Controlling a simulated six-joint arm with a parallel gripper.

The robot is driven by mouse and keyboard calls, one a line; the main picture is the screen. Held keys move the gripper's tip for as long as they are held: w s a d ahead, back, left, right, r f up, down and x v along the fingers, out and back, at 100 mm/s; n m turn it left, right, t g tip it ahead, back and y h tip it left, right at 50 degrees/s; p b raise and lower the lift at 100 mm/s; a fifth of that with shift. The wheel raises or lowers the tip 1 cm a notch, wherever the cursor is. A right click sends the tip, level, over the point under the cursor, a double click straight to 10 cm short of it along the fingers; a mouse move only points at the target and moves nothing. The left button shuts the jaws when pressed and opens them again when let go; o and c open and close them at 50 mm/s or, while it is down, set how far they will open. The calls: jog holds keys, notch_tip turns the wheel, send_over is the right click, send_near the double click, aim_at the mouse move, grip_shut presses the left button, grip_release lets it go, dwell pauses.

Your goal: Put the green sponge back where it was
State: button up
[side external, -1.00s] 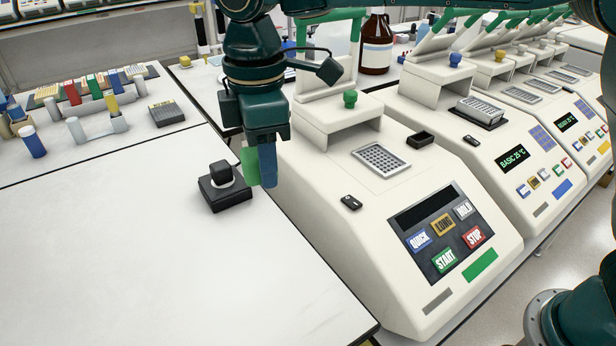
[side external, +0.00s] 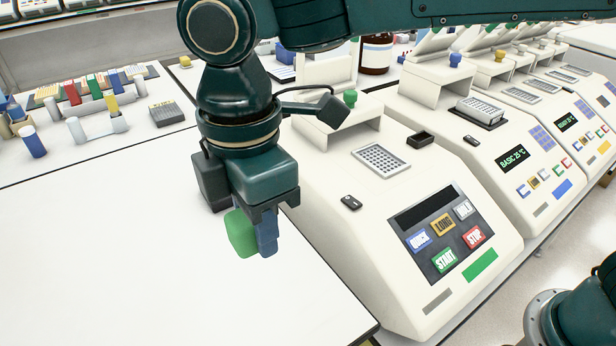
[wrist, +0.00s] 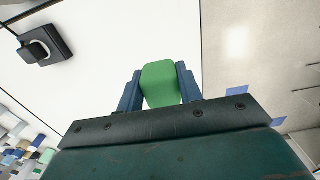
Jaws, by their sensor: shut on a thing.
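The green sponge (side external: 241,233) is a small rounded block. My gripper (side external: 262,238) is shut on it and holds it over the white bench near the nearest thermal cycler. In the wrist view the sponge (wrist: 161,84) sits between my two blue fingers (wrist: 160,90), with bare white bench top around it. I cannot tell exactly how high it is above the bench. A black square holder with a dark knob-like piece on it (wrist: 42,47) shows at the upper left of the wrist view, apart from the gripper. In the side view my gripper hides it.
The nearest thermal cycler (side external: 330,225) stands to the right of my gripper, with more cyclers behind it. Racks with coloured tubes (side external: 100,125) and a grey block (side external: 166,113) are at the back left. The front left of the bench (side external: 120,260) is clear.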

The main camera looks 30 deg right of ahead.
aim_at(271, 316)
notch_tip(271, 316, down, 18)
jog(key=shift+r, duration=0.2)
dwell(0.7)
jog(key=shift+f, duration=0.15)
jog(key=o, duration=1)
jog(key=shift+c, duration=0.2)
notch_tip(271, 316, up, 12)
dwell(0.4)
jog(key=shift+r, duration=0.2)
